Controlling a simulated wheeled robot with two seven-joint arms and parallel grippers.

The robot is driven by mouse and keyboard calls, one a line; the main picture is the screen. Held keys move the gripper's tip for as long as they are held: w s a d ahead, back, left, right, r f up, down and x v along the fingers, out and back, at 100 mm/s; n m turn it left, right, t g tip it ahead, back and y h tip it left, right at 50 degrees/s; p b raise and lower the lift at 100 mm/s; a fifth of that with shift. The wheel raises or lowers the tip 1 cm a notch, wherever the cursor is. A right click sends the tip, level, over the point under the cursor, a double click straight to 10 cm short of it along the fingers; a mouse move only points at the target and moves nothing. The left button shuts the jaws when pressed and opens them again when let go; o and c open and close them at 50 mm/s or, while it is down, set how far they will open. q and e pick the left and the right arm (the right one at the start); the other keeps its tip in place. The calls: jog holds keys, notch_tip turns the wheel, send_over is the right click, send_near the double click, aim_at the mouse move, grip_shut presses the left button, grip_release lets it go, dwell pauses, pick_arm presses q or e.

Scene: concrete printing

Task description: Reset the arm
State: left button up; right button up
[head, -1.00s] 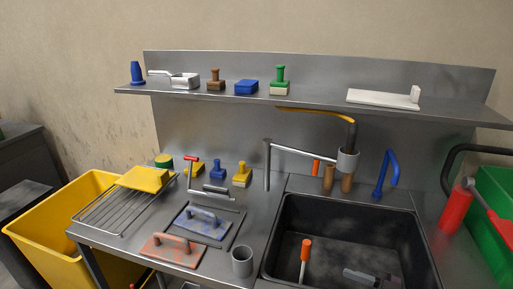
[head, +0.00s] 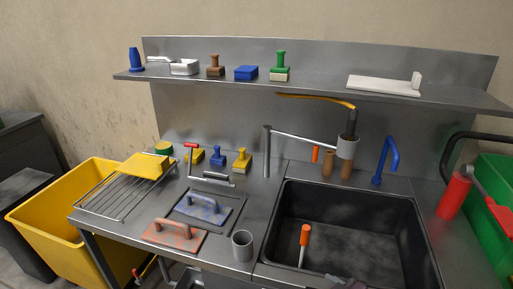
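A dark grey mechanical part (head: 347,283), probably the tip of my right gripper, shows at the bottom edge of the head view, in front of the sink (head: 412,262). Most of it is cut off, so I cannot tell whether its fingers are open or shut. Nothing held is visible there. My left gripper is not in view.
An orange-handled tool (head: 304,236) stands in the sink. Left of it are a grey cup (head: 242,246), a red float (head: 174,235), a blue float (head: 203,209) and a wire rack (head: 110,200). A yellow bin (head: 50,215) stands left, a green bin (head: 493,190) right.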

jog(key=s+d+r+m+g+h, duration=0.1)
jog(key=s+m+g+h, duration=0.2)
jog(key=s, duration=0.5)
jog(key=s+d+r+m+g+h, duration=0.1)
jog(key=s+d+m+g+h, duration=0.2)
jog(key=s, duration=0.5)
notch_tip(320, 180, down, 30)
jog(key=a+g+y+b, duration=0.1)
jog(key=g+b, duration=0.1)
jog(key=s+d+f+g+b, duration=0.1)
jog(key=s+d+f, duration=0.2)
jog(key=s+f, duration=1.8)
jog(key=shift+s+d+f+g, duration=0.15)
jog(key=shift+s+f+g, duration=0.15)
jog(key=shift+f, duration=0.2)
